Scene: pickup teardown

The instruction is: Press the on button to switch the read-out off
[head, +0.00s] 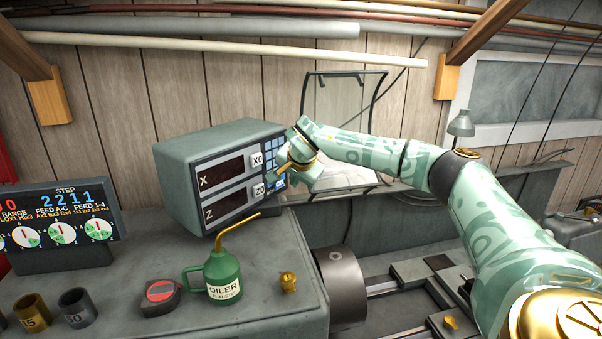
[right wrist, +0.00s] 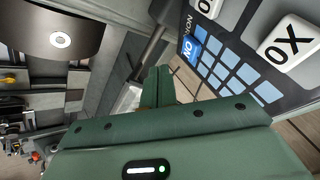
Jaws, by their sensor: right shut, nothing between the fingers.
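The read-out (head: 205,145) is a grey box with a dark X window (head: 222,173) and a dark Z window (head: 226,204); I see no lit digits in either. The blue ON button (head: 279,181) is at the lower right of its front, and it shows clearly in the right wrist view (right wrist: 190,48). My right gripper (head: 284,168) is shut and empty, close in front of the keypad near the ON button. In the right wrist view its fingertips (right wrist: 157,82) are just beside and below the button; I cannot tell whether they touch it. My left gripper is out of view.
A green oiler (head: 222,275) with a yellow spout stands on the grey top before the read-out. A tape measure (head: 160,294), a brass piece (head: 289,282) and cups are nearby. A lathe chuck (head: 341,285) is to the right. The step display (head: 70,215) stands left.

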